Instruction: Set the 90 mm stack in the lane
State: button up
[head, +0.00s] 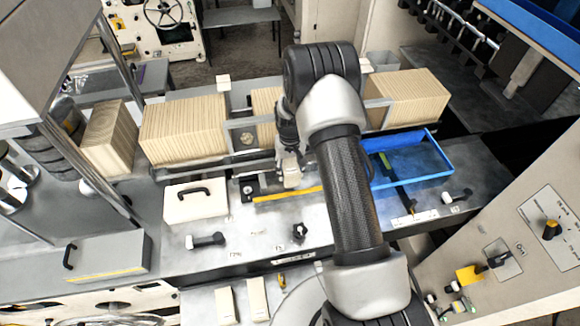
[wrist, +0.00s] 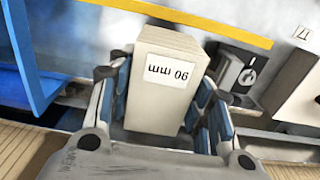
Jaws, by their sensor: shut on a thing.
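In the wrist view my gripper (wrist: 165,105) is shut on a pale cream block-like stack (wrist: 168,65). Its white label reads "90 mm" upside down. Blue finger pads sit on both of its sides. In the head view my gripper (head: 290,175) is over the metal bench behind a yellow strip (head: 288,194), and my arm hides much of that spot. The yellow strip (wrist: 190,20) also runs past the stack's far end in the wrist view. I cannot tell whether the stack touches the surface, or which channel is the lane.
Rows of cream sheets (head: 185,132) stand in a grey rack behind. A blue tray (head: 450,172) is to the right. A small black block with a knob (wrist: 237,72) is close beside the stack. A white box with a black handle (head: 195,207) stands left.

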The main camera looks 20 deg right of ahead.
notch_tip(320, 180, down, 2)
jog(key=shift+f+b, duration=0.1)
jog(key=shift+b, duration=0.25)
jog(key=shift+f+b, duration=1.9)
jog(key=shift+b, duration=0.05)
jog(key=o, duration=1.2)
notch_tip(320, 180, up, 12)
